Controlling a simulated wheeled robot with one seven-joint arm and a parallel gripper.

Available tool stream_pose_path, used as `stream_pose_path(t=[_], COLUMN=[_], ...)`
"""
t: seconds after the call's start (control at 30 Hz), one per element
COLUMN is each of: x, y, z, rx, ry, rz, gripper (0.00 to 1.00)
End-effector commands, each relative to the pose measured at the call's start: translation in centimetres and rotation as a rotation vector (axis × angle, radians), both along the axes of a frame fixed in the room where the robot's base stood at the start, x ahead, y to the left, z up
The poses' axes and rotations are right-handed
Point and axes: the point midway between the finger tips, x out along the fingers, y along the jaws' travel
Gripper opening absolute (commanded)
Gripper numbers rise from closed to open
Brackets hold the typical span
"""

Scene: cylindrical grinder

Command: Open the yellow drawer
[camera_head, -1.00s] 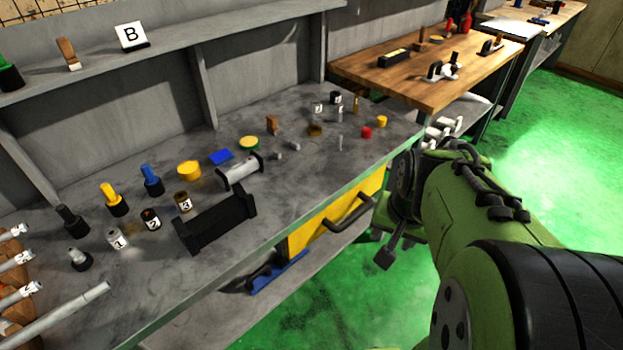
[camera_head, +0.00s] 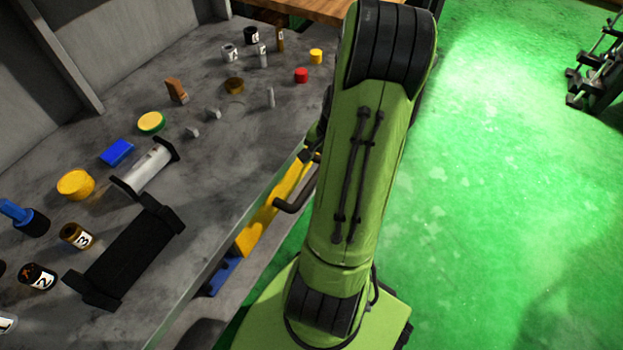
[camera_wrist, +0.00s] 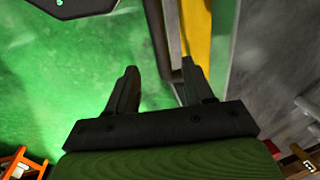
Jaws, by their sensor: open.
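The yellow drawer (camera_head: 262,220) sits under the front edge of the grey workbench, its front partly hidden by my arm. It looks shut. Its dark bar handle (camera_head: 296,200) sticks out from the front, its far end hidden behind my arm. In the wrist view the yellow front (camera_wrist: 198,35) runs along the upper right, with a dark bar, apparently the handle (camera_wrist: 157,35), beside it. My gripper (camera_wrist: 158,84) is open and empty. The bar lies between its two fingers in the picture; I cannot tell whether it is at fingertip depth.
The grey workbench (camera_head: 215,150) holds a black block (camera_head: 130,252), a white roller (camera_head: 147,170), yellow and red caps and numbered pots. A blue object (camera_head: 222,272) lies below the drawer. The green floor (camera_head: 500,200) right of my arm is clear, with a dark rack (camera_head: 600,75) at far right.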

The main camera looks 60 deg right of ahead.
Motion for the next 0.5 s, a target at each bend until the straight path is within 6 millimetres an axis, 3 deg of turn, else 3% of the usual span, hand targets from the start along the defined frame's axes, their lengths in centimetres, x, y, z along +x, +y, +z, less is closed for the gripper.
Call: stream_pose_path(t=[0.03,0.23,0.33,0.5], x=[0.2,1.2,1.5,1.8], y=[0.1,0.2,0.2,0.2], z=[-1.9,-6.5,-8.1,-9.2], rx=[0.005,0.004,0.002,0.000], ry=[0.000,0.001,0.000,0.000], rz=[0.001,0.002,0.001,0.002], gripper=[0.52,0.52,0.52,0.52])
